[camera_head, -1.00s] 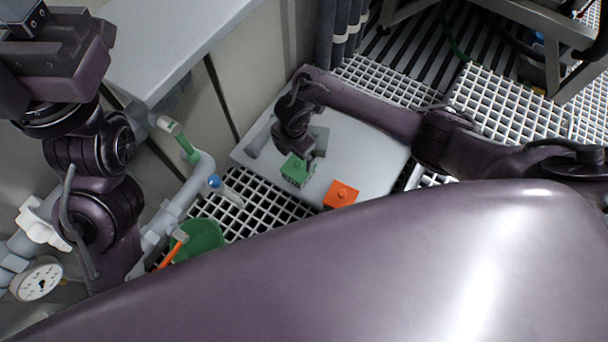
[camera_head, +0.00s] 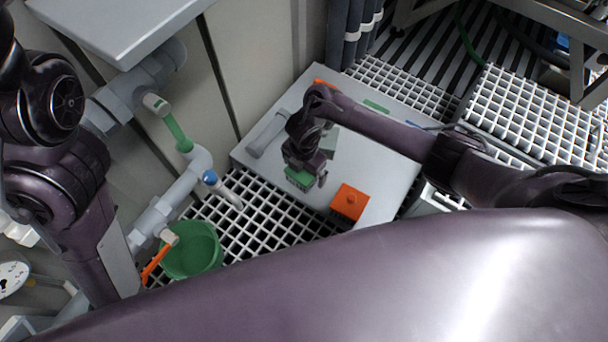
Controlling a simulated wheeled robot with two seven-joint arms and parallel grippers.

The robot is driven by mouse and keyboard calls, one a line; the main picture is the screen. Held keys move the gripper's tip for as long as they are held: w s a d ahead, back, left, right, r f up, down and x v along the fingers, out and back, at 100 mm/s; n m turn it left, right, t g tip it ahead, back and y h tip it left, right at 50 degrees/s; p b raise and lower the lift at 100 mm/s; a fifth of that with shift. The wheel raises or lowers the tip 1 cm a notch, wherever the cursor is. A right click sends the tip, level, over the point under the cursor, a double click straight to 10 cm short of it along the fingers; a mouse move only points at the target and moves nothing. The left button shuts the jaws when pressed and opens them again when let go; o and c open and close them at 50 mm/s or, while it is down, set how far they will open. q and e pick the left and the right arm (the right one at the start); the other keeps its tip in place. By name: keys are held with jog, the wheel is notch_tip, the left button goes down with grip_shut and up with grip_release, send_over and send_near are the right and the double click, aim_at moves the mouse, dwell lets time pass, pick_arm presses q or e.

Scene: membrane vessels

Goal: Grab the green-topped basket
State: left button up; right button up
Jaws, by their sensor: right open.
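The green-topped basket (camera_head: 298,179) stands on the pale grey platform (camera_head: 390,175), near its front left edge. My right gripper (camera_head: 306,176) is open and right over the basket, hiding much of it. One dark finger shows at the basket's right side; whether the fingers touch it I cannot tell. The orange-topped basket (camera_head: 349,202) stands on the same platform to the right, apart from the gripper. My left arm shows at the left edge, but its gripper is out of view.
A grey cylinder (camera_head: 268,134) lies on the platform left of my right gripper. Pipes with a blue-capped valve (camera_head: 210,178) run along the wall at left. A green bucket (camera_head: 195,252) stands below them. White grating (camera_head: 262,212) lies in front of the platform.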

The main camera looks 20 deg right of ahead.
jog(key=shift+f, duration=0.45)
jog(key=shift+r, duration=0.1)
jog(key=c, duration=1.1)
jog(key=shift+c, duration=0.2)
